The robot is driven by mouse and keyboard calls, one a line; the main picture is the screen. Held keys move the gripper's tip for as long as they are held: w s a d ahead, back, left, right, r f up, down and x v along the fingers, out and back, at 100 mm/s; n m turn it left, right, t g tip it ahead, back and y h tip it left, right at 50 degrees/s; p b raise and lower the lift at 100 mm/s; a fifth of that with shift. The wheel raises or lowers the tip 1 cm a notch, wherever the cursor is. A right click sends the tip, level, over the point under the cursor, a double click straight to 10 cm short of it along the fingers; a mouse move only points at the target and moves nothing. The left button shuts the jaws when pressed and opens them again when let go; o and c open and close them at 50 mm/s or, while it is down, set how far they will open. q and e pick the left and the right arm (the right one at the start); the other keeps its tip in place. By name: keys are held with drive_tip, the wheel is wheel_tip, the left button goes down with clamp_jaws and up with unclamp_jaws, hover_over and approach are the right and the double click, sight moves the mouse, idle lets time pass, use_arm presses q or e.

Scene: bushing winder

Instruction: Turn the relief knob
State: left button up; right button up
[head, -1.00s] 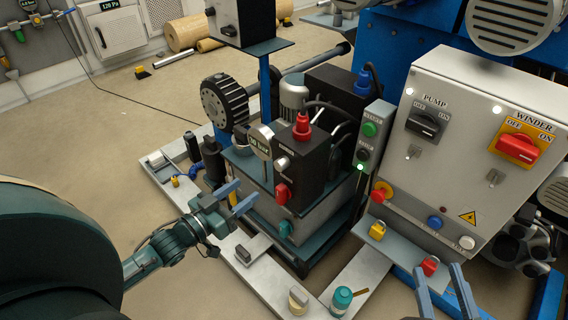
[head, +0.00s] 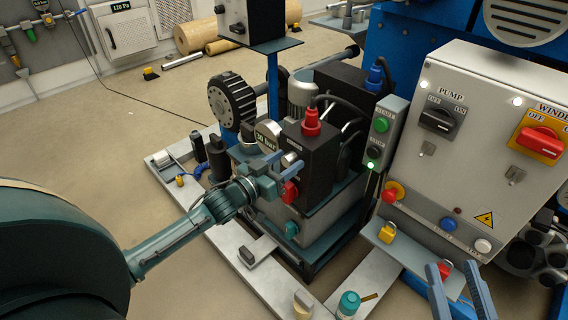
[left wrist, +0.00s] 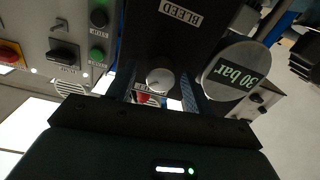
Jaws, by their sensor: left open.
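A round silver knob (head: 289,158) stands out from the black block (head: 318,160). It shows in the left wrist view (left wrist: 160,80) between my open left fingers, with no visible grip on it. No relief label is readable. My left gripper (head: 281,166) is at the front of the block, its fingers on either side of the silver knob. A red knob (head: 289,193) sits just below the gripper, and a teal knob (head: 291,229) lower on the tank. My right gripper (head: 459,289) is open and empty at the bottom right.
A "30 bar" gauge (left wrist: 236,72) is close beside the left fingers. A grey control panel (head: 470,150) with PUMP and WINDER switches stands at the right. A green-and-black button box (head: 383,126) is between panel and block. A teal-lidded jar (head: 348,303) is at the front.

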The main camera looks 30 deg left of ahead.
use_arm(q)
drive_tip(key=c, duration=1)
